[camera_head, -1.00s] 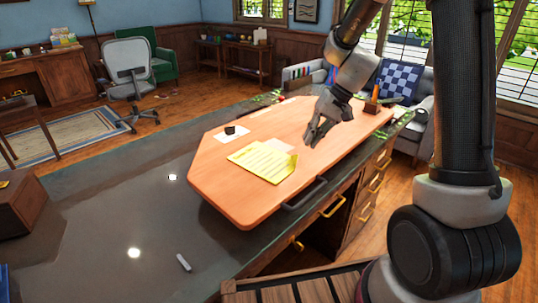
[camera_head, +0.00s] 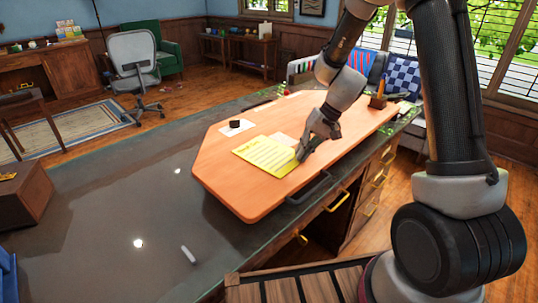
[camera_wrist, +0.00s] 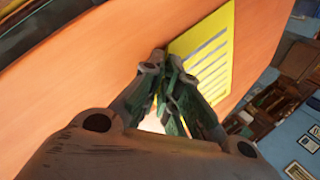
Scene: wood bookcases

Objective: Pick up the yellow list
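The yellow list (camera_head: 264,157), a sheet with dark lines of writing, lies on the orange-brown wooden desk top (camera_head: 240,200). My gripper (camera_head: 301,156) is at the right end of the list, low over the desk top, and covers that end. In the wrist view the fingers (camera_wrist: 160,70) come together at the near edge of the list (camera_wrist: 212,55). The gripper looks shut on that edge, though the fingers hide the exact contact.
A small black object (camera_head: 235,124) sits on a white paper behind the list. A pen holder (camera_head: 378,101) stands at the desk's far right end. A dark handle (camera_head: 308,188) is at the front edge. The dark desk surface (camera_head: 110,215) at left is mostly clear.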

